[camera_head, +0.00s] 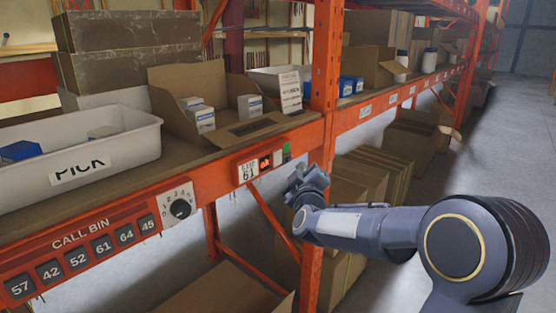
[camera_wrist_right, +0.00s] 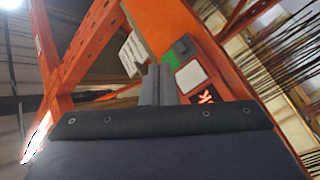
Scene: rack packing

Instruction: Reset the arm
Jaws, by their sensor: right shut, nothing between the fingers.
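My right arm comes in from the right in the head view, and its gripper (camera_head: 305,182) is just in front of the orange rack's upright, a little right of the small panel marked 61 (camera_head: 247,171). In the right wrist view the fingers of my right gripper (camera_wrist_right: 158,84) are together, with nothing between them. Behind them are the panel's green button (camera_wrist_right: 181,50) and red lit display (camera_wrist_right: 204,97). I cannot tell whether the fingers touch anything. My left gripper is in neither view.
The orange rack (camera_head: 325,75) fills the left and middle. Its shelf holds a white bin (camera_head: 130,117) marked PICK and an open cardboard box (camera_head: 180,75) with small boxes. A CALL BIN strip (camera_head: 85,246) and a dial (camera_head: 180,208) are on the front beam. The right-hand aisle floor (camera_head: 500,130) is clear.

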